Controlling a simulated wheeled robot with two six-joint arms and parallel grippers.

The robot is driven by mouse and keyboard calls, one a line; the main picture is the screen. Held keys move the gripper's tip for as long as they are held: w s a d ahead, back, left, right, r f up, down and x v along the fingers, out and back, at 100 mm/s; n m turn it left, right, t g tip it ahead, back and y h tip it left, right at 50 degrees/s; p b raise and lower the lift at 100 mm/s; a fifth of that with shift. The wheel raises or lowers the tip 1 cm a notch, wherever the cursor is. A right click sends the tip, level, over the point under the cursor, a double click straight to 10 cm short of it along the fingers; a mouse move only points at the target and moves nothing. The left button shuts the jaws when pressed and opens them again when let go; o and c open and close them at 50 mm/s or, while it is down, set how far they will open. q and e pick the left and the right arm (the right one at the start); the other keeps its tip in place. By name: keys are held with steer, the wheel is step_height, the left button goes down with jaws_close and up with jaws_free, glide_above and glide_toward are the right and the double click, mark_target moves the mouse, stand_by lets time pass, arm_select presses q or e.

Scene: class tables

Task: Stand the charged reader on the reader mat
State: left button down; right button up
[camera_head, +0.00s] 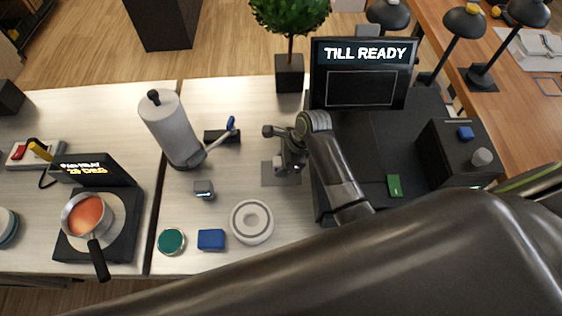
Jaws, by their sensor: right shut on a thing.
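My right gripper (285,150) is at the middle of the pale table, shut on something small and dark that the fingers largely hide. I take this to be the reader, but its shape and any charge light cannot be made out. A flat dark grey square, likely the reader mat (268,178), lies directly under and around the gripper. I cannot tell whether the held thing touches it. A small grey block (204,188) with a light edge stands to the left. My left gripper is not in view.
A paper-towel roll (172,128) stands left, beside a dark box (215,137) with a blue-tipped piece. A white ring-shaped dish (251,222), blue block (211,240) and green-topped tin (171,241) stand in front. A till screen (362,55) and potted plant (289,75) stand behind.

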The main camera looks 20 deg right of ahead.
steer(key=shift+f, duration=0.1)
steer(key=o, duration=1)
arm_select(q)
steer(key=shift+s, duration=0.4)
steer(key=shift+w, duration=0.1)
arm_select(e)
steer(key=shift+d+r, duration=0.1)
steer(key=shift+r, duration=0.2)
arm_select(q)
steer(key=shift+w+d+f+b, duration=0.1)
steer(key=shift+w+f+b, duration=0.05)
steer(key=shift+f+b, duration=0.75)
arm_select(e)
steer(key=v, duration=1.1)
steer(key=shift+d+r, duration=0.2)
steer(key=shift+r, duration=0.1)
steer(key=shift+s, duration=0.1)
